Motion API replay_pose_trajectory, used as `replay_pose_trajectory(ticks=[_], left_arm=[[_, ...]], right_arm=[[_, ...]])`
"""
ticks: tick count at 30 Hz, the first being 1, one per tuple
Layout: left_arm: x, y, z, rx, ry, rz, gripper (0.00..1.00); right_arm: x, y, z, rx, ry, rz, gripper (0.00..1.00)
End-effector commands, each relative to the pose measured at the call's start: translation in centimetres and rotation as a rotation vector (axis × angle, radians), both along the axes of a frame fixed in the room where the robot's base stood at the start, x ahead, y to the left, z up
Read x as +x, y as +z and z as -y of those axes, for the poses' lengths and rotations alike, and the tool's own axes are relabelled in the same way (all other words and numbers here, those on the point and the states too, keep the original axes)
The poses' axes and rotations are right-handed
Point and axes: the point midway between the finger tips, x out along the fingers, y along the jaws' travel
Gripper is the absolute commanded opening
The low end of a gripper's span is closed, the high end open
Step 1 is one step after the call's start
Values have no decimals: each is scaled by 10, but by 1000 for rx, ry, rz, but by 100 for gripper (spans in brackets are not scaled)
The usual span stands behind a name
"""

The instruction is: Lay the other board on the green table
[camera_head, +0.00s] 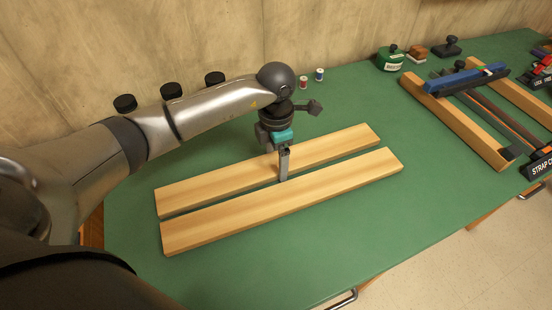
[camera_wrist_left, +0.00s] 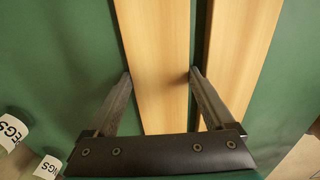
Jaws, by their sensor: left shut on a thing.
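Two long pale wooden boards lie side by side on the green table (camera_head: 330,275) with a narrow gap between them. My left gripper (camera_head: 284,165) points down and is shut across the width of the far board (camera_head: 215,185). One finger shows in the gap between the boards; the other is hidden behind the far board in the head view. In the left wrist view the held board (camera_wrist_left: 155,60) runs between both fingers. The near board (camera_head: 240,213) also shows there (camera_wrist_left: 235,60), outside the fingers. My right gripper is not in view.
A green container (camera_head: 390,58), a brown block (camera_head: 416,51) and small spools (camera_head: 319,74) stand near the wall. The table between boards and frame is clear.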

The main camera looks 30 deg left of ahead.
Motion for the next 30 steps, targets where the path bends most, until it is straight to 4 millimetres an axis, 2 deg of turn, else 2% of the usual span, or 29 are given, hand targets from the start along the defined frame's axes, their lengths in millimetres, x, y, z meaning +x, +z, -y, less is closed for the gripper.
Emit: replay_pose_trajectory(ticks=[8, 9, 12, 22, 26, 30], left_arm=[[1, 0, 0, -1, 0, 3, 0], [0, -2, 0, -1, 0, 1, 88], [0, -1, 0, -1, 0, 1, 99], [0, 3, 0, -1, 1, 1, 100], [1, 22, 0, -1, 1, 4, 100], [2, 54, 0, 0, 0, 6, 100]], right_arm=[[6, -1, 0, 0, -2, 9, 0], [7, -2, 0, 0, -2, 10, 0], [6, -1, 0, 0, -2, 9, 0], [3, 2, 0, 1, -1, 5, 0], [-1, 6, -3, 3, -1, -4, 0], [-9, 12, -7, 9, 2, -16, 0]])
